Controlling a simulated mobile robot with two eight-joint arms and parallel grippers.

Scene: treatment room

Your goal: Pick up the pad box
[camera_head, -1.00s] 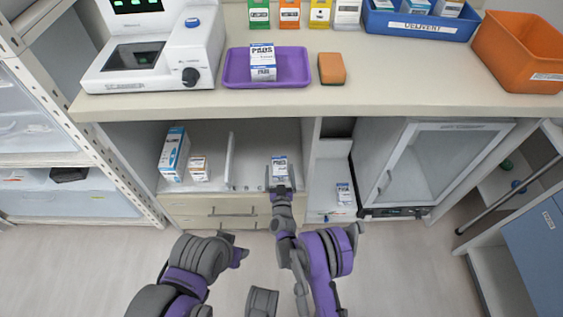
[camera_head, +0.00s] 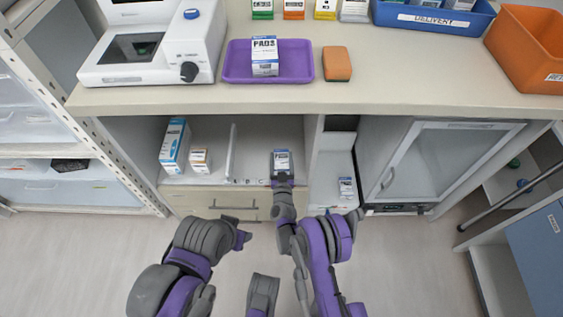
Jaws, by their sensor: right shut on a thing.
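A small white-and-blue pad box (camera_head: 282,160) is in the open shelf space under the counter. My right gripper (camera_head: 283,180) is shut on its near end. I cannot tell whether the box is clear of the shelf floor. Another pad box (camera_head: 265,56) sits in the purple tray (camera_head: 236,73) on the counter. A third (camera_head: 346,187) is in the narrow bay right of my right gripper. My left gripper (camera_head: 242,237) hangs in front of the drawers, away from the boxes; its jaw opening is unclear.
A thin upright divider (camera_head: 231,151) stands left of the held box. Beyond it are a tall blue-and-white box (camera_head: 174,146) and a small carton (camera_head: 199,160). The counter edge (camera_head: 400,107) overhangs the shelf. A glass-door cabinet (camera_head: 430,160) is at right.

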